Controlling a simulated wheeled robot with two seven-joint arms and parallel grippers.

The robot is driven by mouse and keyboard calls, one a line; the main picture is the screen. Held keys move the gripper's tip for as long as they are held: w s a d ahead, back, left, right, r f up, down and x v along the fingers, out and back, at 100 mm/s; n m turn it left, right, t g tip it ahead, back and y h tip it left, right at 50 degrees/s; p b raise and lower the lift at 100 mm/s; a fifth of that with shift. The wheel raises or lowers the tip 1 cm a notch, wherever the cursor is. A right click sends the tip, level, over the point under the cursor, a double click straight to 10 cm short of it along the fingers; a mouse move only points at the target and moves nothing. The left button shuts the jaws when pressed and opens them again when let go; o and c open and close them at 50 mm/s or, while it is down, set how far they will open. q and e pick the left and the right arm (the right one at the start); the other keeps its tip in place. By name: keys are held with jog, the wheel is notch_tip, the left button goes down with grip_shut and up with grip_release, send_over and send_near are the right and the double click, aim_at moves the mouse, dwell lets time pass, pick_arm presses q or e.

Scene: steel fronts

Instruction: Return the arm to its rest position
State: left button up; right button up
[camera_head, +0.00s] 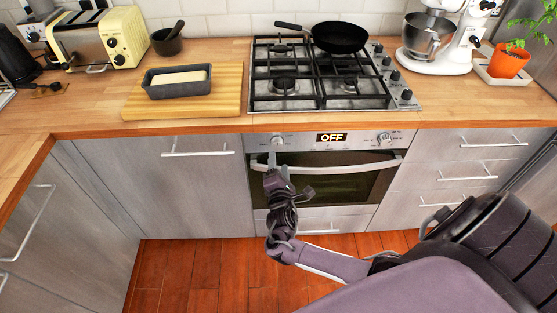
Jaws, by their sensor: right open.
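My right arm (340,262) comes in from the lower right and reaches toward the oven front. My right gripper (286,174) is open and empty in front of the left part of the oven (335,185), below the left oven knob (277,140). One finger points up toward that knob and overlaps the left end of the oven handle (350,166) in the picture. I cannot tell whether it touches. The oven door is shut and its display (332,137) reads OFF. My left gripper is not in view.
The wooden counter (210,110) runs above the steel fronts. It holds a loaf pan (178,91) on a board (227,97), a gas hob with a black pan (341,37), a mixer (437,50) and a potted plant (509,62). Drawer handles (467,177) stick out at right. The floor (185,270) at lower left is clear.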

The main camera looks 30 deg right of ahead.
dwell(0.4)
jog(key=s+a+f+m+g+y, duration=0.1)
jog(key=s+f+m+g+y, duration=0.1)
jog(key=s+f, duration=0.55)
jog(key=s+a+f+m+g+y, duration=0.1)
jog(key=s+f+m+g, duration=0.3)
jog(key=f, duration=0.6)
jog(key=s+a+f+m+g+y, duration=0.1)
jog(key=s+f+y, duration=0.1)
jog(key=s+f, duration=0.6)
jog(key=s+a+f+m+g+y, duration=0.1)
jog(key=s+a+f+m+g, duration=0.1)
jog(key=s, duration=0.6)
jog(key=s+a+f+m+g+y, duration=0.1)
jog(key=s+a+f+m+g, duration=0.2)
jog(key=s+f, duration=0.3)
jog(key=s+a+f+m+g+y, duration=0.2)
jog(key=s+a+f+m, duration=0.1)
jog(key=s, duration=0.9)
jog(key=shift+a+f, duration=0.35)
jog(key=shift+f, duration=0.45)
jog(key=shift+c, duration=0.4)
